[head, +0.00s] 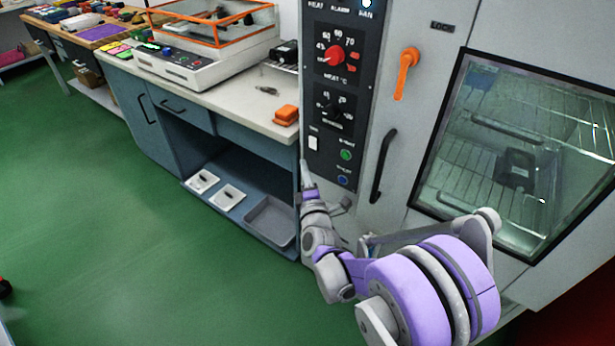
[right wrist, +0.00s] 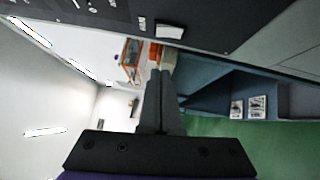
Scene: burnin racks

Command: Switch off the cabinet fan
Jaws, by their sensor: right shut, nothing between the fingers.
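The cabinet's dark control panel (head: 322,90) shows in the head view, with a lit lamp (head: 366,4) by the FAN label at its top. A small white rocker switch (head: 313,143) sits low on the panel's left side. It also shows in the right wrist view (right wrist: 169,31). My right gripper (head: 304,166) is shut and empty, just below the rocker switch. In the right wrist view its fingers (right wrist: 165,75) point toward the panel's edge, with a visible gap to the switch. My left gripper is not in view.
The panel also has a red knob (head: 334,55), a black knob (head: 334,108), a green button (head: 345,155) and a blue button (head: 343,180). An orange latch (head: 406,72) and black handle (head: 383,165) are to the right. A workbench (head: 235,105) stands left, with orange blocks (head: 286,115).

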